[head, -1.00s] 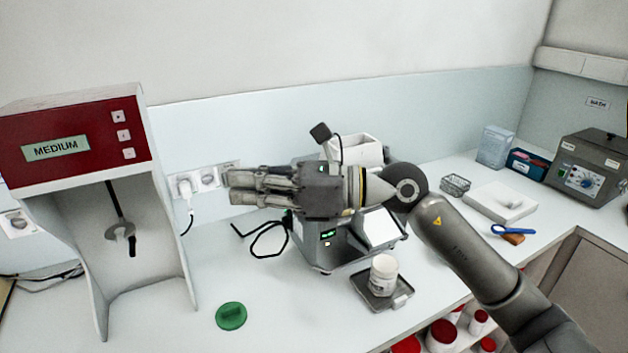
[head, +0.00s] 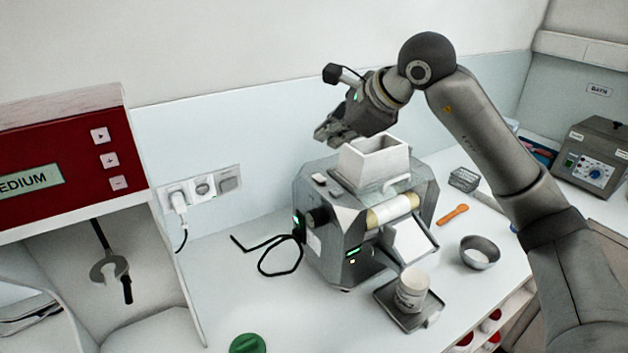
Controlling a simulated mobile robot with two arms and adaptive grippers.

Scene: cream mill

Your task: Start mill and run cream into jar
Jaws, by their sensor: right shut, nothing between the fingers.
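The grey mill (head: 335,225) stands on the counter with a white hopper (head: 362,165) on top. Its rollers (head: 391,210) show at the front, with a sloped white apron (head: 411,240) below them. Small green lights glow on its front and left side. The white jar (head: 411,290) stands upright and open on a dark tray (head: 387,310) in front of the mill, below the apron. My right gripper (head: 328,133) is shut and empty, above and behind the mill's top left, just left of the hopper. My left gripper is not in view.
A red and white mixer labelled MEDIUM (head: 75,165) stands at the left. A green lid (head: 247,344) lies at the front. A metal bowl (head: 480,252) and an orange spatula (head: 453,215) lie right of the mill. A black cable (head: 272,250) loops left of it. A bath (head: 592,160) stands at the far right.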

